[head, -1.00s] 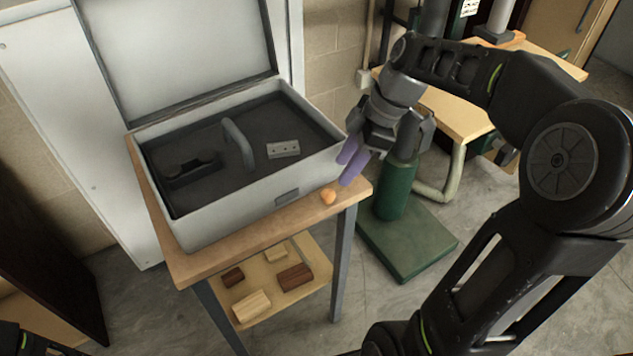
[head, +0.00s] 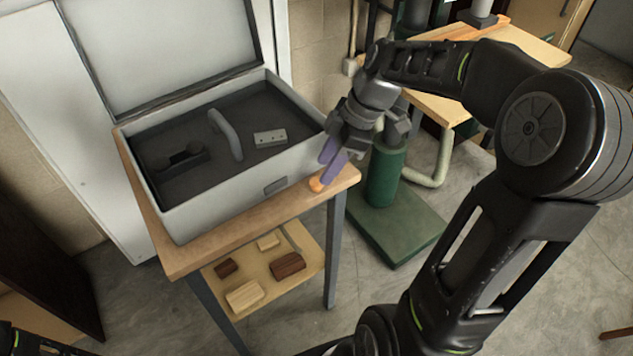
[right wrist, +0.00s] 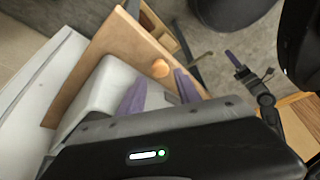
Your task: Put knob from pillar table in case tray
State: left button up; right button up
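The orange round knob (head: 316,184) sits on the front right corner of the wooden table (head: 215,240), outside the open grey case. The dark case tray (head: 200,128) holds a grey curved handle, a small light block and a dark piece. My right gripper (head: 330,166) has purple fingers and is just above and beside the knob. In the right wrist view its fingers are apart, and the knob (right wrist: 160,68) shows just beyond the tips, between them. What looks like my left gripper (right wrist: 234,62) shows small in the right wrist view, its opening unclear.
The open case's front wall (head: 235,202) rises close beside the knob. A lower shelf (head: 262,270) holds several wooden blocks. A green pillar on a base plate (head: 395,222) stands to the right, near another wooden table (head: 440,105). Floor between is clear.

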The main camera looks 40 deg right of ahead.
aim_at(317, 185)
jog(key=x, duration=0.4)
jog(key=shift+w+f, duration=0.1)
jog(key=shift+f, duration=0.05)
dwell(0.4)
grip_shut()
